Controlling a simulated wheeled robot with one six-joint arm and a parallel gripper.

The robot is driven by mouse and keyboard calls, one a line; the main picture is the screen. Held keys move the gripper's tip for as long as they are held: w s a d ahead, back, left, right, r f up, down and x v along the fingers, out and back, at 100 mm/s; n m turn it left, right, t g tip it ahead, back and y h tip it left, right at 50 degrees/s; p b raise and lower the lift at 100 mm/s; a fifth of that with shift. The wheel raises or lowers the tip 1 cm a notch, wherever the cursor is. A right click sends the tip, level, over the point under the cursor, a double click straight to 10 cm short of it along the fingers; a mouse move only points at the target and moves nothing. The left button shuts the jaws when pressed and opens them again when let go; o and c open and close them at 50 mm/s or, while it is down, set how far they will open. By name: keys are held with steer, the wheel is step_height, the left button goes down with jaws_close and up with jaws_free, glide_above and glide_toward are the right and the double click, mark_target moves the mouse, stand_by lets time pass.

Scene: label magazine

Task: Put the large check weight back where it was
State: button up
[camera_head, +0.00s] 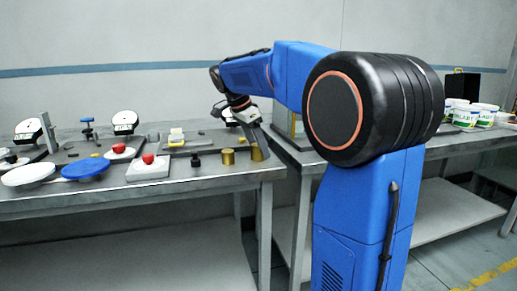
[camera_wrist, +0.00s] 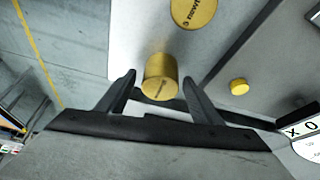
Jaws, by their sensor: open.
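Two brass cylindrical check weights stand close together near the right end of the left bench. One brass weight (camera_head: 228,157) stands clear, left of my gripper (camera_head: 257,140); the other (camera_head: 258,153) is partly hidden by the gripper. In the wrist view, a brass weight (camera_wrist: 161,80) is between the two open fingers of my gripper (camera_wrist: 159,77), with gaps on both sides. A second brass weight (camera_wrist: 193,10) with dark lettering is beyond it, cut by the top edge. I cannot tell for certain which is the large one.
A small brass disc (camera_wrist: 239,86) lies to the right in the wrist view. A red-button box (camera_head: 148,167), a blue disc (camera_head: 86,169) and a white disc (camera_head: 28,174) are along the bench front. White tubs (camera_head: 465,115) stand on the right bench. Floor shows beyond the bench edge.

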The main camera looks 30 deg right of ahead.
steer(key=v, duration=1.1)
steer(key=shift+r, duration=0.25)
steer(key=s+a+f+n+t+y, duration=0.1)
steer(key=s+a+f+n, duration=0.2)
steer(key=s+f+n, duration=0.3)
steer(key=s+a+f+n+t+y, duration=0.2)
steer(key=s+a+f+n, duration=0.2)
steer(key=s+f, duration=0.9)
steer(key=s+a+f+n+t+y, duration=0.1)
steer(key=s+a+f+n, duration=0.3)
steer(key=s+f+n, duration=0.5)
steer(key=s+f+t, duration=0.1)
steer(key=s, duration=0.1)
steer(key=shift+s+a+f+y, duration=0.15)
steer(key=shift+s+y, duration=0.15)
